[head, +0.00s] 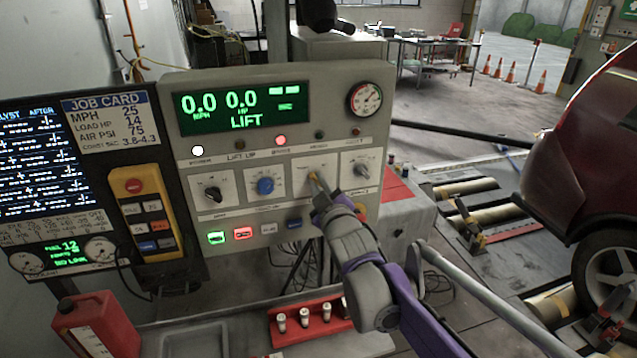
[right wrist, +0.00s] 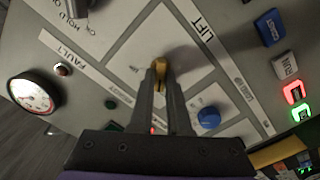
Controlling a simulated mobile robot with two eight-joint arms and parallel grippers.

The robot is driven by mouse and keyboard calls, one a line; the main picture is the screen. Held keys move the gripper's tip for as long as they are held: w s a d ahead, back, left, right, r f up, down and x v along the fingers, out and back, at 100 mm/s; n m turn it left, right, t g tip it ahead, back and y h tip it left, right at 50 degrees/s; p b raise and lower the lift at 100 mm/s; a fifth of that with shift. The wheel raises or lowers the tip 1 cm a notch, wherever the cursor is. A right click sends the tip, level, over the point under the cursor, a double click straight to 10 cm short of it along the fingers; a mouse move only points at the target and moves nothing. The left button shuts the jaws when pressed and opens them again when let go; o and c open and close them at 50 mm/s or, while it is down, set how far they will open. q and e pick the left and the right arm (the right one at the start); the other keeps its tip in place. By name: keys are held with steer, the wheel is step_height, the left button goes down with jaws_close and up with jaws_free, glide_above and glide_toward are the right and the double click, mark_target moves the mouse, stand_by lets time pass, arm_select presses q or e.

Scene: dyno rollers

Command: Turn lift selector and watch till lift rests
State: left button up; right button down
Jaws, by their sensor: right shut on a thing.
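The control panel (head: 335,85) stands ahead in the head view. Its green display (head: 243,108) reads 0.0 MPH, 0.0 HP and LIFT. My right gripper (head: 317,186) reaches the third knob plate from the left. In the right wrist view its fingers (right wrist: 160,78) are shut on a yellow selector knob (right wrist: 160,65) beside a LIFT label (right wrist: 201,24). Most of the knob is hidden by the fingers in the head view. A white lamp (head: 197,150) and a red lamp (head: 281,140) are lit. My left gripper is not in view.
A yellow pendant (head: 146,210) hangs at the left. A red can (head: 95,325) and a red rack (head: 300,322) sit below. A dark red car (head: 590,150) stands at the right near floor rollers (head: 466,188).

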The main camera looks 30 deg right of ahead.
steer(key=c, duration=0.9)
jaws_free()
steer(key=shift+s, duration=0.1)
steer(key=v, duration=1)
steer(key=shift+s+a, duration=0.15)
steer(key=shift+s, duration=0.1)
steer(key=s+a+f+m+g+y, duration=0.1)
steer(key=s+a+f+g, duration=0.3)
steer(key=s+f, duration=0.2)
steer(key=s+a+f+m+g+y+p, duration=0.1)
steer(key=s+a+f+g, duration=0.3)
steer(key=f, duration=0.7)
steer(key=s+a+f+m+g+y, duration=0.2)
steer(key=s+a+f+m+g, duration=0.1)
steer(key=s+f, duration=0.5)
steer(key=shift+s+a+f+g, duration=0.15)
steer(key=shift+a+f+g, duration=0.1)
steer(key=shift+a+g, duration=0.35)
